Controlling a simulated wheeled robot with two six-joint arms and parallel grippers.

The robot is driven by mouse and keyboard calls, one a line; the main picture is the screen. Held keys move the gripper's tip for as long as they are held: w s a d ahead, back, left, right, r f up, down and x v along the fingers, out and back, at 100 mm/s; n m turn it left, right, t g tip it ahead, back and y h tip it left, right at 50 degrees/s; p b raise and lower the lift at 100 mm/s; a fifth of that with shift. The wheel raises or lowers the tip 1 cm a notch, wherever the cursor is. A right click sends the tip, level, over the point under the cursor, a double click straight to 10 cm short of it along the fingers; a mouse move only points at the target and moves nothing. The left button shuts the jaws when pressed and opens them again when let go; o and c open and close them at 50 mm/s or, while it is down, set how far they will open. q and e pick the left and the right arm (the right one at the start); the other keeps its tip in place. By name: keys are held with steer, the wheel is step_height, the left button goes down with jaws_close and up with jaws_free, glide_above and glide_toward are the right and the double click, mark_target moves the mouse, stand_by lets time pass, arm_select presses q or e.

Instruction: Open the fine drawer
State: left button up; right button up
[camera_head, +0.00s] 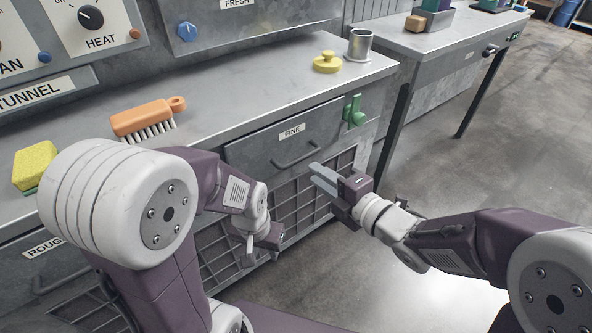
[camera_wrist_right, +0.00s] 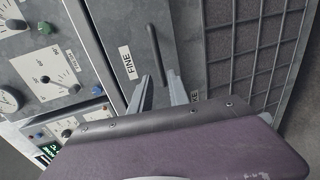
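The fine drawer (camera_head: 262,154) is a grey front under the counter, with a FINE label (camera_head: 292,131) and a bar handle (camera_head: 297,155). It looks flush with the cabinet. My right gripper (camera_head: 314,173) is open and empty, its pale fingers pointing at the drawer just right of the handle. In the right wrist view its fingers (camera_wrist_right: 158,90) are spread, with the handle (camera_wrist_right: 153,46) lying ahead, roughly in line with the gap. I cannot tell any contact. My left gripper (camera_head: 258,250) hangs low before the grille, its finger bases apart and nothing visible between them.
A green clamp-like part (camera_head: 354,111) is fixed right of the drawer. On the counter stand a metal cup (camera_head: 360,45), a yellow knob-topped piece (camera_head: 327,63), an orange brush (camera_head: 147,117) and a sponge (camera_head: 35,165). A ROUGH drawer (camera_head: 48,272) is lower left. The floor at right is clear.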

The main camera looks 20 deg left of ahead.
mark_target(298, 162)
steer(key=b+x, duration=0.3)
steer(key=x, duration=0.5)
steer(key=shift+w+a+f, duration=0.1)
steer(key=shift+w+a, duration=0.05)
steer(key=shift+a, duration=0.05)
steer(key=shift+w+a, duration=0.15)
jaws_close()
stand_by(0.9)
